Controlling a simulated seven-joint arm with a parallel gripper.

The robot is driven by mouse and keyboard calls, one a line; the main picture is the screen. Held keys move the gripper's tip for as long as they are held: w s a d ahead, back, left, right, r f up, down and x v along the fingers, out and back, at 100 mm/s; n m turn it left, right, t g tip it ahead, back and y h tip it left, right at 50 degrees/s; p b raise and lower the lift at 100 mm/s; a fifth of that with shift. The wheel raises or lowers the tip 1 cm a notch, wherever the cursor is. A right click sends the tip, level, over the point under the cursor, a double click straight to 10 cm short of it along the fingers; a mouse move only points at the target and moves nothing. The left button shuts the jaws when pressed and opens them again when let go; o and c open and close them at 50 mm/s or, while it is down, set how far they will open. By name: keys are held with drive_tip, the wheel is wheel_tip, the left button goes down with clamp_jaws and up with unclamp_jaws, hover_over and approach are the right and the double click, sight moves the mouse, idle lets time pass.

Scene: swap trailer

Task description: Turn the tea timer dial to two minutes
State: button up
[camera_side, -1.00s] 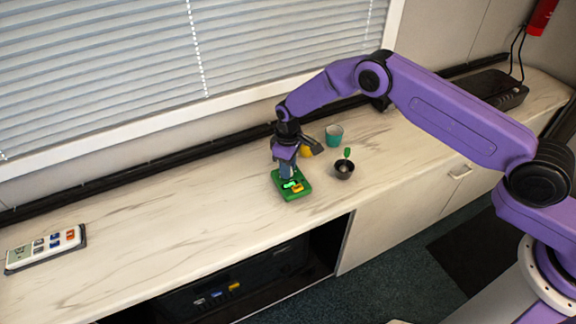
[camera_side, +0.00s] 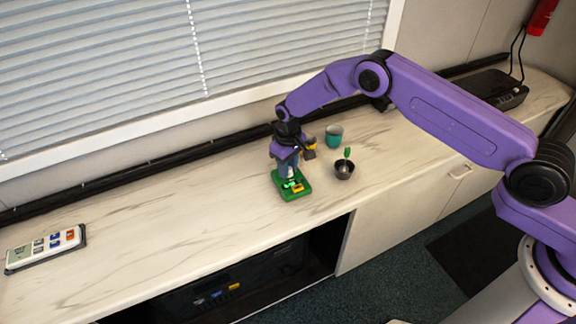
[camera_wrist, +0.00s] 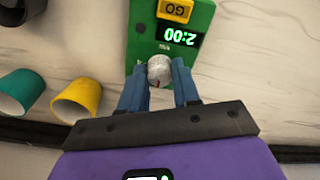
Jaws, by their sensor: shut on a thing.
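The tea timer (camera_side: 280,185) is a green box lying on the counter, also seen in the wrist view (camera_wrist: 140,32). My gripper (camera_wrist: 160,76) is shut on the dial, one blue finger on each side. In the side view my gripper (camera_side: 290,174) points down over the timer and hides the dial.
A teal cup (camera_side: 334,137), a yellow cup (camera_side: 310,145) and a dark bowl (camera_side: 344,172) with something green in it stand right of the timer. A remote-like device (camera_side: 45,249) lies far left. The counter between it and the timer is clear.

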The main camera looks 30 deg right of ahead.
drive_tip(key=shift+w, duration=0.1)
drive_tip(key=o, duration=1.1)
drive_tip(key=shift+c, duration=0.2)
wheel_tip(320, 180, up, 18)
drive_tip(key=shift+f, duration=0.25)
